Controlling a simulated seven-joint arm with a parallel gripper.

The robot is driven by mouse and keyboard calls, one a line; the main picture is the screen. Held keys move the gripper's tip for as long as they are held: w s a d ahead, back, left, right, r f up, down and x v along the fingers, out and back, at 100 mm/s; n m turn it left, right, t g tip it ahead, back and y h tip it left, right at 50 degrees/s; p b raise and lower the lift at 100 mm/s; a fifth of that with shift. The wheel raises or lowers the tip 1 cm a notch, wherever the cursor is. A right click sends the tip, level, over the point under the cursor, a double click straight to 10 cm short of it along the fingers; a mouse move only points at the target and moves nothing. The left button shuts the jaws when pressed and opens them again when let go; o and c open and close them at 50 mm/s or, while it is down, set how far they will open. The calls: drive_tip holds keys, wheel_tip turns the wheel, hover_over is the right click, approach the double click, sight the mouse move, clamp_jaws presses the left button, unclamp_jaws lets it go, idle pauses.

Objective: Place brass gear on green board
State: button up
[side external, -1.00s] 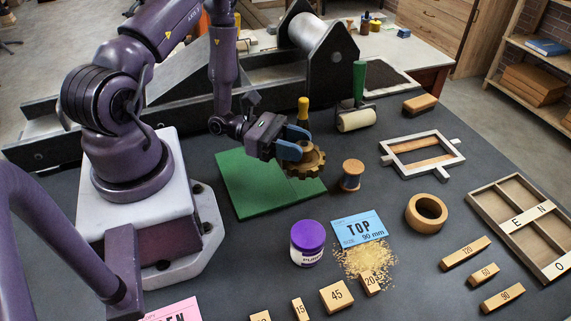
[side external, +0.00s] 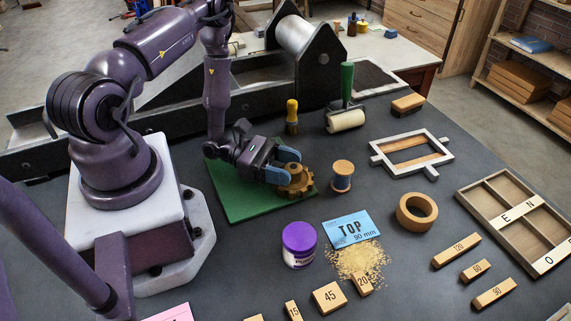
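The brass gear (side external: 298,182) is over the right part of the green board (side external: 238,202), near its right edge. I cannot tell if it touches the board. My gripper (side external: 282,168) comes in low over the board from the left. Its blue fingers are closed on the gear's middle and hide part of it. The gripper and wrist also hide part of the board, which lies flat on the dark table.
A thread spool (side external: 342,176) stands just right of the gear. A yellow-handled brush (side external: 292,116) and a green-handled roller (side external: 346,115) are behind. A purple-lidded jar (side external: 299,244) stands in front. The board's front left part is bare.

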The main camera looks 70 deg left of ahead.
drive_tip(key=shift+o, duration=0.5)
drive_tip(key=shift+r, duration=0.1)
drive_tip(key=shift+s+a+r, duration=0.1)
drive_tip(key=shift+a, duration=0.05)
drive_tip(key=v, duration=1.1)
drive_tip(key=shift+s+a, duration=0.2)
drive_tip(key=shift+s, duration=0.05)
